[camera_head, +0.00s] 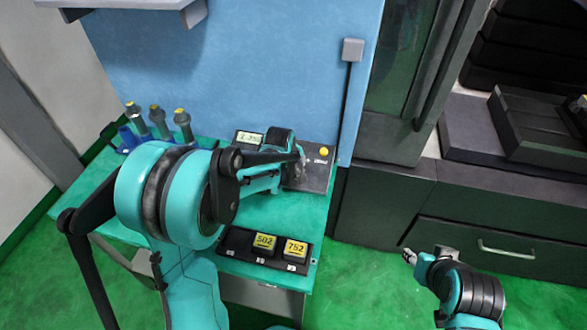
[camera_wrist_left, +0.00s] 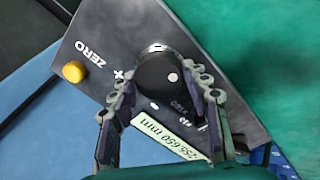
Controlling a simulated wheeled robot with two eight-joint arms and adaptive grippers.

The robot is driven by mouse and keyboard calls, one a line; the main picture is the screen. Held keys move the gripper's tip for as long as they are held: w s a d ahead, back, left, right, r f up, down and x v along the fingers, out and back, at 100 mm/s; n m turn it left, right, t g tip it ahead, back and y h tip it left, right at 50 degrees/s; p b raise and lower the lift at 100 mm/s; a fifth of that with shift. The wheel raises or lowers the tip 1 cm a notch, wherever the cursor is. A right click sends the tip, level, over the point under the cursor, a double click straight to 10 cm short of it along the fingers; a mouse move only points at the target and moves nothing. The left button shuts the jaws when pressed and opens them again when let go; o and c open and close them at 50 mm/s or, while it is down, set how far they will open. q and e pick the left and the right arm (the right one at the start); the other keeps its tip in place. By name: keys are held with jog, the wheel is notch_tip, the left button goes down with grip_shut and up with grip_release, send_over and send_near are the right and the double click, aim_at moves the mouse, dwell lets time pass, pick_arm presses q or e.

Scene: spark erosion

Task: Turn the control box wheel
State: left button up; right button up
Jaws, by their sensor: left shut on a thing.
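The dark control box (camera_head: 318,180) sits at the back right of the green table, with a yellow button (camera_head: 324,151) and a lit display (camera_head: 249,138). In the left wrist view its black round wheel (camera_wrist_left: 162,72) has a white dot on its face. My left gripper (camera_wrist_left: 160,88) is shut on the wheel, one finger on each side. In the head view the wheel is hidden behind my left arm and gripper (camera_head: 298,158). My right gripper (camera_head: 408,256) is low at the right, away from the box. Its fingers are too small to judge.
A black holder (camera_head: 235,255) with two yellow-labelled blocks, 502 (camera_head: 264,242) and 752 (camera_head: 296,249), lies at the table's front. Several yellow-tipped grey tools (camera_head: 158,122) stand at the back left. A dark drawer cabinet (camera_head: 480,215) stands right of the table.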

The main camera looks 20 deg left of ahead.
pick_arm(q)
jog(key=n, duration=0.4)
jog(key=shift+s+d+f+n, duration=0.1)
jog(key=shift+n, duration=0.2)
jog(key=shift+n+y, duration=0.3)
jog(key=shift+n, duration=1.7)
jog(key=o, duration=1.2)
jog(key=shift+c, duration=0.2)
jog(key=v, duration=1.2)
